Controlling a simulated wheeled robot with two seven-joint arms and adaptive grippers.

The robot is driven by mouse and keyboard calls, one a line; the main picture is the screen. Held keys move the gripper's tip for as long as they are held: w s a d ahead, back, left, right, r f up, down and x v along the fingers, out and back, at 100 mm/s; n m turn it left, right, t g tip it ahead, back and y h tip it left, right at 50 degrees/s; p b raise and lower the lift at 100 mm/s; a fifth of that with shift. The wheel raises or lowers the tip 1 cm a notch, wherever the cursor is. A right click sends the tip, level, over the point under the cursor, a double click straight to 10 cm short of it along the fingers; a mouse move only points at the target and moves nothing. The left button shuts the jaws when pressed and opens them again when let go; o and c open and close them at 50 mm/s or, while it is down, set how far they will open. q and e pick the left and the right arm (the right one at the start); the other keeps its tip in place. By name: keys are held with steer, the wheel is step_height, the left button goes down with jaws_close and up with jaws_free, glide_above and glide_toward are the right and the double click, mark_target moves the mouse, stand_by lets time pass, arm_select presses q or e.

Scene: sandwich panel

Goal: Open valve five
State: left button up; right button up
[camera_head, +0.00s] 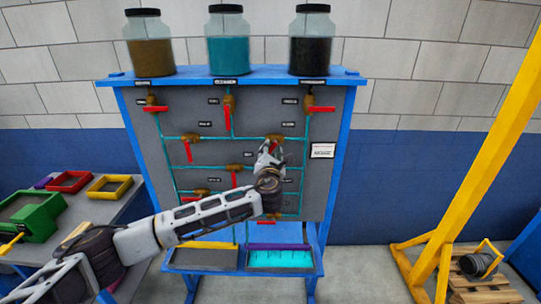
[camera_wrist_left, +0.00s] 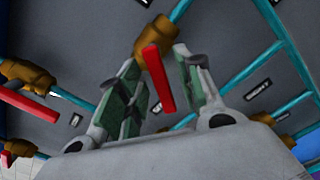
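The upright panel (camera_head: 222,152) carries several brass valves with red handles on teal pipes. The valve labels are too small to read, so I cannot tell which is valve five. My left gripper (camera_head: 269,157) is at a brass valve (camera_head: 274,138) in the right part of the panel's second row. In the left wrist view this valve's red handle (camera_wrist_left: 158,80) stands between the two fingers, with gaps on both sides. The left gripper (camera_wrist_left: 158,62) is open around the handle. In the head view the gripper hides most of this handle. My right gripper is not in view.
Three jars (camera_head: 228,42) stand on the panel's top shelf. Trays (camera_head: 280,258) sit below. Neighbouring valves, one with a red handle (camera_wrist_left: 28,104), lie near the gripper. A table with bins (camera_head: 38,212) is at left, a yellow frame (camera_head: 470,190) at right.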

arm_select(q)
steer(key=shift+s, duration=0.15)
steer(key=s, duration=1.1)
steer(key=shift+s, duration=0.35)
steer(key=shift+c, duration=0.2)
